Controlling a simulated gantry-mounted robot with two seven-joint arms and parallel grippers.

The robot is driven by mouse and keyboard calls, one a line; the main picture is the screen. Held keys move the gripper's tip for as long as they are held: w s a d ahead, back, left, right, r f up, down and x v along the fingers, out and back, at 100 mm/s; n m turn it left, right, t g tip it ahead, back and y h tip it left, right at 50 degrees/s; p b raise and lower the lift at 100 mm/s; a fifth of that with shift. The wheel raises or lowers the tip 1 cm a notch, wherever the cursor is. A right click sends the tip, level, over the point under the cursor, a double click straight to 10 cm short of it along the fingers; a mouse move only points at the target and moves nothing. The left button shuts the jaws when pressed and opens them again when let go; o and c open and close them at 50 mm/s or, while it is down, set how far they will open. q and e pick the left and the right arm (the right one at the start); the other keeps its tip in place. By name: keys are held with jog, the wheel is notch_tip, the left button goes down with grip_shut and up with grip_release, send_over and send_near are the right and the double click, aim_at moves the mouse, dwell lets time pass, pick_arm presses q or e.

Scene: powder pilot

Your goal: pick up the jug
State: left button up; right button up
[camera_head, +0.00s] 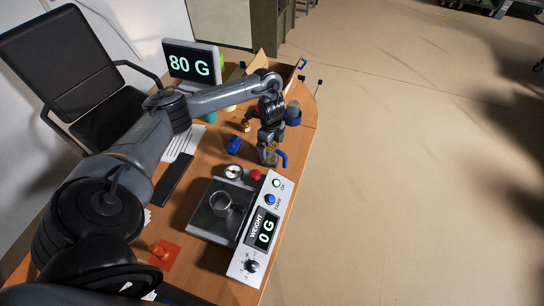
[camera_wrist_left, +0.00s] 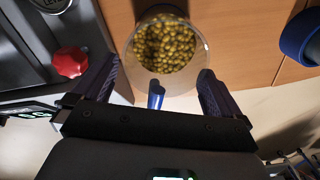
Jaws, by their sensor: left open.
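The jug (camera_wrist_left: 165,45) is clear, holds yellow-green pellets and has a blue handle. In the head view the jug (camera_head: 267,157) stands on the wooden table near its right edge, partly covered by my left gripper (camera_head: 271,141). The handle (camera_head: 282,158) points right there. In the left wrist view my left gripper (camera_wrist_left: 158,68) is open, with one finger on each side of the blue handle (camera_wrist_left: 156,95). The fingers look apart from the handle; contact cannot be told. My right gripper is not in view.
A scale (camera_head: 262,228) reading 0 G carries an empty glass dish (camera_head: 221,203). A blue object (camera_head: 234,144) and a blue ring-like item (camera_head: 293,116) are nearby. A screen (camera_head: 190,63) reads 80 G.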

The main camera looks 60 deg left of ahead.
pick_arm(q)
notch_tip(320, 180, down, 4)
jog(key=shift+w+r+b, duration=0.1)
jog(key=shift+b, duration=0.5)
jog(key=c, duration=1.2)
jog(key=shift+o, duration=0.2)
jog(key=shift+r, duration=0.15)
jog(key=shift+r, duration=0.45)
jog(key=w+d+r+p, duration=0.1)
jog(key=d+r+p, duration=0.7)
jog(key=d+r, duration=0.2)
jog(key=shift+d, duration=0.85)
